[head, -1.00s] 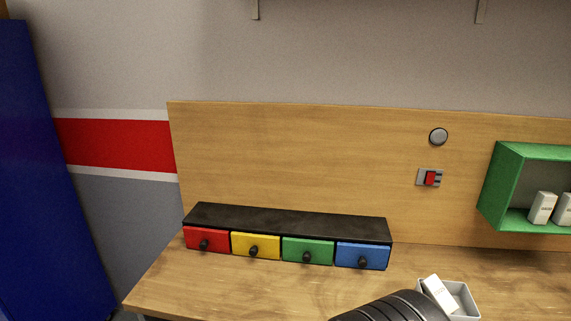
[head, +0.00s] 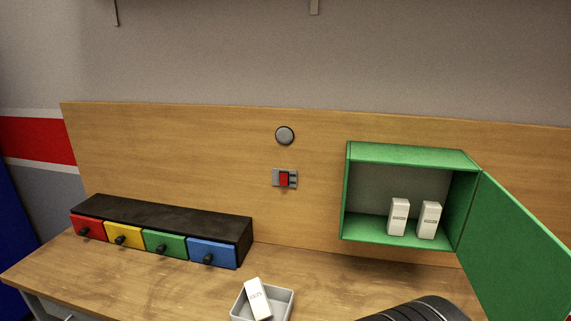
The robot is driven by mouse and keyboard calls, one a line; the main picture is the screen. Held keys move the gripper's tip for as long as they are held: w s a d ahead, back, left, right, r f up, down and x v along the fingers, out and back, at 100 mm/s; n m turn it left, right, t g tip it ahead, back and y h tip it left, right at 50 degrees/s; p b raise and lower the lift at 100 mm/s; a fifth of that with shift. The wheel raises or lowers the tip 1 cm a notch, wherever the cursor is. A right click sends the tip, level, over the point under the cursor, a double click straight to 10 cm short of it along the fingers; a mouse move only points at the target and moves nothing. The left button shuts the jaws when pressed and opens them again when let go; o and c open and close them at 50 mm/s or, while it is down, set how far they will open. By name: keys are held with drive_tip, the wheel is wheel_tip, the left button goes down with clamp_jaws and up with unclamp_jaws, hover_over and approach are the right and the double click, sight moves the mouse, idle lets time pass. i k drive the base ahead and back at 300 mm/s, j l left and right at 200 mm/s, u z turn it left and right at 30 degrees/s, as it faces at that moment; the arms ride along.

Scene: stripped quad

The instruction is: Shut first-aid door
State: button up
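The first-aid cabinet (head: 411,158) is a green box on the wooden back panel, right of centre in the head view. Its green door (head: 522,250) stands wide open, hinged on the cabinet's right side and swung out toward me. Two small white boxes (head: 399,217) (head: 429,220) stand upright inside on the cabinet floor. A dark rounded part of my arm shows at the bottom edge, below the cabinet and left of the door's lower part. My gripper's fingers are not in view.
A grey tray (head: 283,303) with a tilted white box (head: 257,298) sits on the wooden bench (head: 340,281). A black drawer unit (head: 165,225) with red, yellow, green and blue fronts stands left. A red switch (head: 284,179) and round grey button (head: 285,135) are on the panel.

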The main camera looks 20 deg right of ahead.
sight(516, 269)
drive_tip(key=k+l, duration=0.1)
drive_tip(key=l, duration=0.4)
drive_tip(key=k+l, duration=0.1)
drive_tip(key=l, duration=0.35)
drive_tip(key=k+l, duration=0.15)
drive_tip(key=l, duration=0.35)
drive_tip(key=k+l, duration=0.1)
drive_tip(key=l, duration=0.35)
drive_tip(key=k+l, duration=0.1)
drive_tip(key=l, duration=0.4)
